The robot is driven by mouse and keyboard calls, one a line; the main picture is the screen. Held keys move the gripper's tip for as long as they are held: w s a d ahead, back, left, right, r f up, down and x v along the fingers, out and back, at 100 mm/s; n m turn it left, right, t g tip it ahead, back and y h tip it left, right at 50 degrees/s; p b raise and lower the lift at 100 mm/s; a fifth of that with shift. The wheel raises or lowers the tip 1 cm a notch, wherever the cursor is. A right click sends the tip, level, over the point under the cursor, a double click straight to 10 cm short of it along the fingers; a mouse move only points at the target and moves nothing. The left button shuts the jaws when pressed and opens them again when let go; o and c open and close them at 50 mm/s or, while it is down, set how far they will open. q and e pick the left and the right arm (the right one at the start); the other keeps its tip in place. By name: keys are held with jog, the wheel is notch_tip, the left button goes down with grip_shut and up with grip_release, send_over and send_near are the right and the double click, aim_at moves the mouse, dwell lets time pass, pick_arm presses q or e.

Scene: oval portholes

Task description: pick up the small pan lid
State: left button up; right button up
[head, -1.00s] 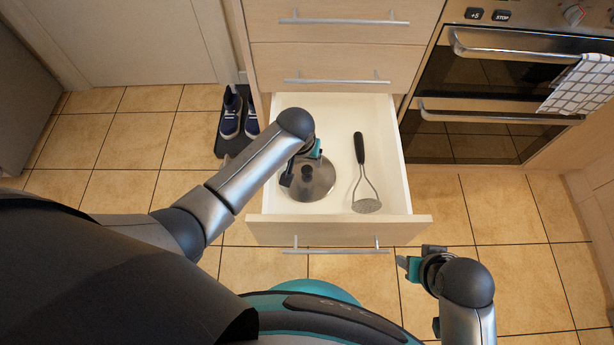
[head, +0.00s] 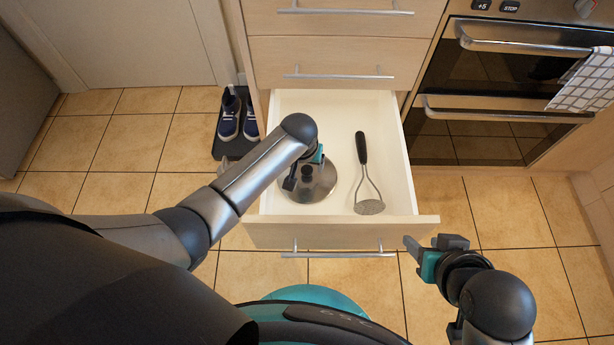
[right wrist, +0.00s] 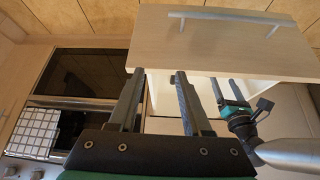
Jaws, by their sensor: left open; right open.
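The small pan lid (head: 318,184) is a round steel disc with a dark knob (head: 307,169). It lies flat in the left part of the open drawer (head: 400,160). My left gripper (head: 295,178) is over the lid's left half, close beside the knob, and open; its arm hides the lid's upper left part. I cannot tell whether it touches the lid. My right gripper (head: 424,246) is open and empty, outside the drawer past its front right corner. In the right wrist view its two fingers (right wrist: 157,92) are apart, with the drawer front (right wrist: 225,40) beyond them.
A potato masher (head: 367,180) with a black handle lies in the drawer to the right of the lid. The oven (head: 490,110) with a checked towel (head: 583,80) stands to the right. Shoes (head: 230,118) sit on a dark tray left of the drawer.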

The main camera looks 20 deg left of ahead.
aim_at(307, 169)
pick_arm(q)
jog(key=shift+b+x, duration=0.65)
jog(key=shift+x, duration=0.15)
jog(key=shift+w+f+b, duration=0.1)
jog(key=shift+f+b, duration=0.2)
jog(key=shift+f, duration=0.05)
jog(key=shift+w+f+b, duration=0.1)
jog(key=shift+f+b, duration=0.2)
jog(key=shift+f, duration=0.05)
pick_arm(e)
jog(key=w+a+t+y, duration=0.2)
jog(key=w+a+t, duration=0.1)
jog(key=a+t, duration=0.1)
jog(key=shift+w+a+t+y, duration=0.4)
jog(key=shift+a, duration=0.45)
pick_arm(q)
grip_shut()
